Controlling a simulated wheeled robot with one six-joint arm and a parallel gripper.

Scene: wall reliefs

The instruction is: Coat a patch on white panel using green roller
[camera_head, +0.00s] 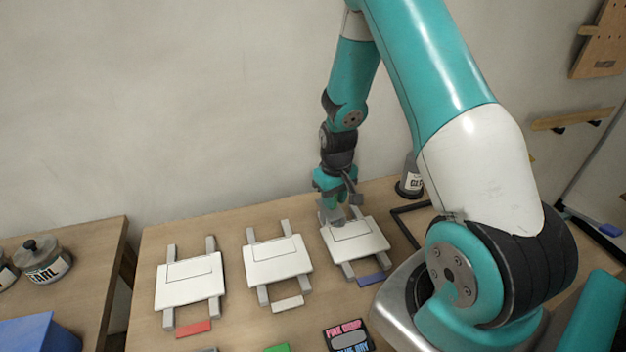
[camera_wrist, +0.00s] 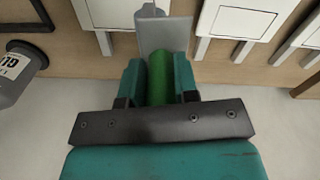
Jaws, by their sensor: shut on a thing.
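My gripper (camera_head: 336,203) is shut on the green roller (camera_wrist: 160,78); its green handle sits between the teal fingers in the wrist view. The roller's grey head (camera_wrist: 165,33) points away from the fingers, over the back part of the right-hand panel (camera_head: 362,243). I cannot tell whether it touches. Three white-faced panels lie in a row on grey rails. The right one has a blue tag (camera_head: 371,279), the middle panel (camera_head: 277,268) a white tag (camera_head: 287,304), the left panel (camera_head: 189,290) a red tag (camera_head: 194,329). Each shows an outlined rectangle, partly hidden on the right panel.
The wall rises close behind. Another table with a jar (camera_head: 45,262) is left.

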